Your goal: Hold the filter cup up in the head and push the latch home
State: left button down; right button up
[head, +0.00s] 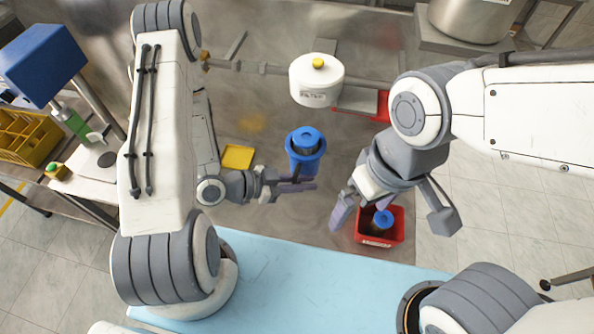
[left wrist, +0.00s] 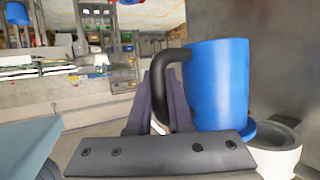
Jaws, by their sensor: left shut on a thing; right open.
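The blue filter cup (head: 305,142) is in the middle of the head view, with its dark open top facing up. My left gripper (head: 293,187) is shut on its black handle, which shows in the left wrist view (left wrist: 168,56) beside the blue cup wall (left wrist: 216,85). The white round head (head: 316,82) with a yellow knob stands beyond the cup. In the head view a gap separates them. In the left wrist view its ring (left wrist: 280,160) lies behind the cup's flange. I cannot make out the latch. My right gripper (head: 362,205) is open and empty, right of the cup.
A red bin (head: 379,240) holding a blue-topped item is below my right gripper. A yellow pad (head: 237,157) lies left of the cup. A steel pot (head: 475,18) stands at the back right. A yellow crate (head: 28,137) is at the far left.

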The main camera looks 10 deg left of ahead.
aim_at(307, 169)
pick_arm(q)
jog(key=w+b, duration=0.4)
jog(key=shift+a, duration=0.1)
jog(key=w+b, duration=0.1)
jog(key=b, duration=0.4)
jog(key=shift+w+r, duration=0.15)
jog(key=shift+w, duration=0.05)
jog(key=w+b, duration=0.2)
jog(key=b, duration=0.1)
jog(key=shift+w+r, duration=0.1)
jog(key=shift+w, duration=0.25)
jog(key=shift+w+r, duration=0.2)
jog(key=w+r+p, duration=0.4)
jog(key=p, duration=0.1)
jog(key=shift+w+r, duration=0.2)
jog(key=shift+r, duration=0.15)
dwell(0.9)
dwell(1.0)
